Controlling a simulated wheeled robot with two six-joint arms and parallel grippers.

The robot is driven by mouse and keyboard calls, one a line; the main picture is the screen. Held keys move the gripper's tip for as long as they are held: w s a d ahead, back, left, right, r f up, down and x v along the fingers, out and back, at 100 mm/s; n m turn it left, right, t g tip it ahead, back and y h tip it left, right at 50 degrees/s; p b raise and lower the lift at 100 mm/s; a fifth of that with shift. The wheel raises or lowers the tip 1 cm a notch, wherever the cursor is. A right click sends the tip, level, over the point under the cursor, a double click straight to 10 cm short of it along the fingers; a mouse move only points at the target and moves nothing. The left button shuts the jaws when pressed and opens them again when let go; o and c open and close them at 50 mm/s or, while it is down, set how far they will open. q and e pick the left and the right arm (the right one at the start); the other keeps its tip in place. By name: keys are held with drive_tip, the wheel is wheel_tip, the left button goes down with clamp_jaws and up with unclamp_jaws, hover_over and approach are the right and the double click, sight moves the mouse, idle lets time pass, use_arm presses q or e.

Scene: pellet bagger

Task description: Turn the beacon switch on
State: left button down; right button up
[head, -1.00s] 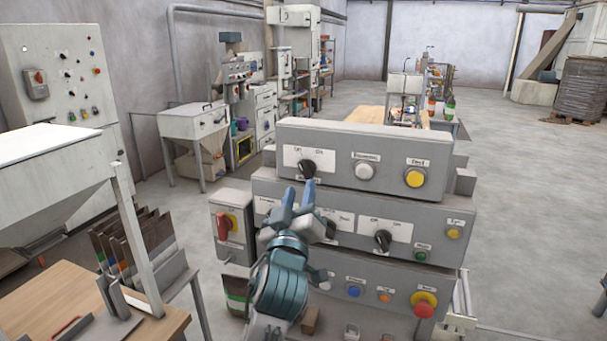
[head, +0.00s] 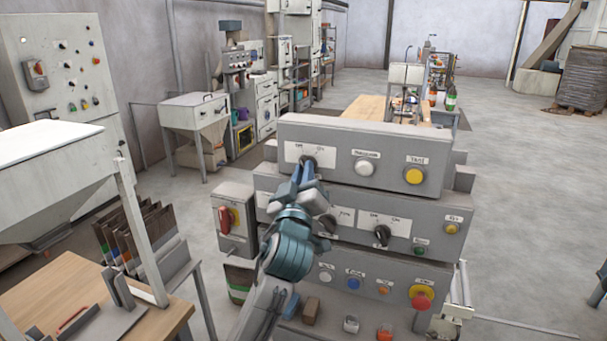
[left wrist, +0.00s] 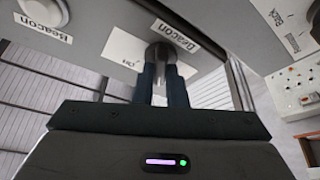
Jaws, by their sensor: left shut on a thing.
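The beacon switch (head: 311,161) is a dark rotary knob on a white off/on label, at the left of the top grey panel. My left gripper (head: 304,172) reaches up to it from below and covers its lower part. In the left wrist view, the two dark fingers (left wrist: 160,72) close around the knob (left wrist: 159,51), with "Beacon" labels beside it. The left gripper is shut on the knob. Which way the knob points is hard to tell behind the fingers. My right gripper is not in view.
The top panel also has a white button (head: 364,169) and a yellow button (head: 414,176). Below are another black knob (head: 382,235), a red emergency stop (head: 422,297) and a red-handled switch box (head: 233,222). A wooden table (head: 60,295) stands at left.

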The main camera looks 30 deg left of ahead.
use_arm(q)
drive_tip(key=shift+m, duration=0.3)
drive_tip(key=shift+f+m, duration=0.1)
drive_tip(key=shift+m, duration=0.2)
drive_tip(key=shift+a+m+t+h+p, duration=0.1)
drive_tip(key=shift+m+t+h+p, duration=0.3)
drive_tip(key=shift+m+h, duration=1.65)
drive_tip(key=shift+a+m+t+h+p, duration=0.1)
drive_tip(key=shift+m+t+h+p, duration=0.35)
drive_tip(key=shift+m, duration=2.85)
drive_tip(key=shift+a+m+t+h+p, duration=0.15)
drive_tip(key=shift+m+h+p, duration=0.3)
drive_tip(key=shift+m+h, duration=1.75)
drive_tip(key=shift+s+m+y, duration=0.1)
drive_tip(key=shift+m+y, duration=0.4)
drive_tip(key=shift+m, duration=0.15)
drive_tip(key=c, duration=1.5)
unclamp_jaws()
drive_tip(key=shift+o, duration=0.2)
